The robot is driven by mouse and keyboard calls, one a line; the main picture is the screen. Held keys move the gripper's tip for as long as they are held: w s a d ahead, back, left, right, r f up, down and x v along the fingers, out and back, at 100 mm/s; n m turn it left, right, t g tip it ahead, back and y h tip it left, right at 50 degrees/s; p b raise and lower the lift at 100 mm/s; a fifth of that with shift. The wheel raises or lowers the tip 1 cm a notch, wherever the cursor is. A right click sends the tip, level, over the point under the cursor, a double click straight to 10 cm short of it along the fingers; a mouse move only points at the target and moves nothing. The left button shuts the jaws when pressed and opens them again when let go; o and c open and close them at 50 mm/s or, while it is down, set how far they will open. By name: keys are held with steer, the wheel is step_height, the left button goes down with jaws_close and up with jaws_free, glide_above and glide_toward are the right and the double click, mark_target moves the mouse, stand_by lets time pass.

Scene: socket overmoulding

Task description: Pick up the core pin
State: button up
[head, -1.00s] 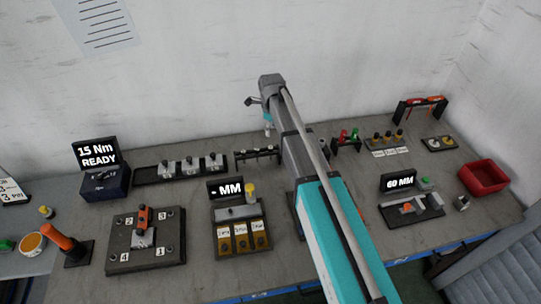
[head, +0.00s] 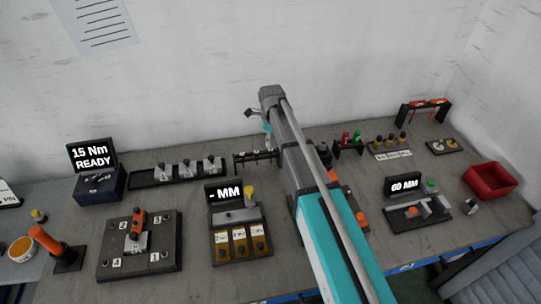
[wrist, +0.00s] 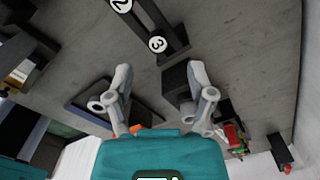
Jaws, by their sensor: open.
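My gripper (wrist: 160,82) is open and empty in the wrist view, its two grey fingers spread above the bench. A dark block lies behind and between the fingertips, near a dark tray (wrist: 163,22) marked 2 and 3. In the head view my arm reaches to the back of the bench, and the gripper is mostly hidden behind its end. A low dark rack (head: 242,158) with several small pins stands just below the arm's end. I cannot tell which piece is the core pin.
A tray (head: 140,181) with three metal blocks stands left of the rack. A numbered plate (head: 113,262), a "- MM" display (head: 224,193), a "60 MM" station (head: 404,184) and a red bin (head: 512,181) surround the arm. Bare bench shows between them.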

mark_target(271, 150)
steer(key=shift+f, duration=0.1)
steer(key=shift+s+a+f+b, duration=0.1)
steer(key=shift+f+b, duration=2.4)
steer(key=shift+b, duration=0.15)
steer(key=shift+c, duration=0.2)
jaws_close()
steer(key=shift+r, duration=0.1)
step_height(271, 150, up, 10)
steer(key=p, duration=1)
steer(key=shift+a, duration=0.15)
